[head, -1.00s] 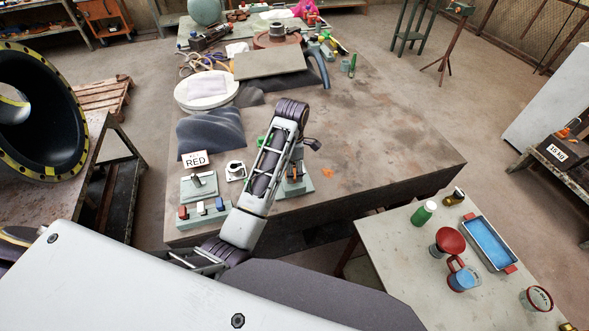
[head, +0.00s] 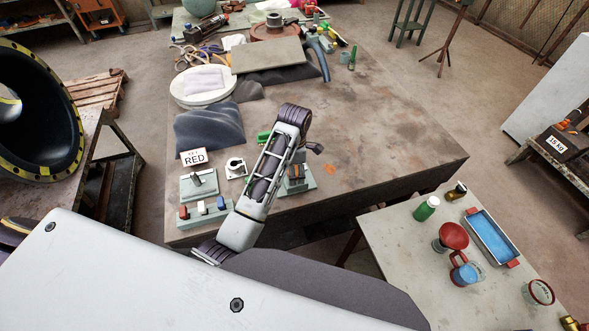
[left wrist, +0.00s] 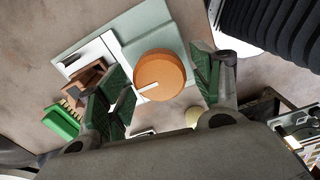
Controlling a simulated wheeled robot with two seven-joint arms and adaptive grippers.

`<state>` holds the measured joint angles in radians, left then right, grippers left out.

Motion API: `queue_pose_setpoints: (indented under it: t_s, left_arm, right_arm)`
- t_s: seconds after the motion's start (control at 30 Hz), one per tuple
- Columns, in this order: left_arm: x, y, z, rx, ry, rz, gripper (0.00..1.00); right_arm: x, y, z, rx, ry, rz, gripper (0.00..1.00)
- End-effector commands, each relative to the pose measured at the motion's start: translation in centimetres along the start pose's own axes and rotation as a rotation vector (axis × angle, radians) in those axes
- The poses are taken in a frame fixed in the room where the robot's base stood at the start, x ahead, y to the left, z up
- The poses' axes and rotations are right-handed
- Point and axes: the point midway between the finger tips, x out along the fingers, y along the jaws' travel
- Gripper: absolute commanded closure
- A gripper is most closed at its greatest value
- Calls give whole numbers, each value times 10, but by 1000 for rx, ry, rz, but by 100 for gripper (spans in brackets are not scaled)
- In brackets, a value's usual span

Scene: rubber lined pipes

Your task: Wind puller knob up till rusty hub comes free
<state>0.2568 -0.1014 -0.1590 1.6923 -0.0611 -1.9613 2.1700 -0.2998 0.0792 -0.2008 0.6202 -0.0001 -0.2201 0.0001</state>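An orange round knob (left wrist: 160,75) with a white mark shows in the left wrist view against a pale grey-green block (left wrist: 150,28). I take it for the puller knob. My left gripper (left wrist: 158,88) has its green-padded fingers apart, one on each side of the knob. I see no clear contact with it. In the head view my left arm reaches over a grey-green fixture (head: 300,190) at the table's near edge and hides much of it. I cannot make out the rusty hub for certain. My right gripper is not in view.
A "RED" sign (head: 194,158), a lever block (head: 199,183) and a switch box (head: 203,212) stand left of my arm. The worktable (head: 390,140) is bare on its right. A side table (head: 395,235) holds a blue tray (head: 493,238), a green bottle (head: 426,209) and cups.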

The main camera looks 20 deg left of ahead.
Motion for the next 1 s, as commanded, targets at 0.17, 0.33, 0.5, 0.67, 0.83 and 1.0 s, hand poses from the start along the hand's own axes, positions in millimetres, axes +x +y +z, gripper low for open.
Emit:
queue_pose_setpoints:
  t_s: [0.17,0.33,0.5,0.67,0.83,1.0]
  left_arm:
    - [0,0,0,0,0,0,63]
    - [0,0,0,0,0,0,75]
    - [0,0,0,11,0,1,75]
    - [0,0,0,43,0,1,75]
    - [0,0,0,109,-1,1,75]
    - [0,0,0,208,-1,0,75]
  right_arm:
    - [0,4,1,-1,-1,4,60]
    - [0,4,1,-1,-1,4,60]
    - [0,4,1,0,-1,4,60]
    - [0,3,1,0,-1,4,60]
    - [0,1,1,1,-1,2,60]
    - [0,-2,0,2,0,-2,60]
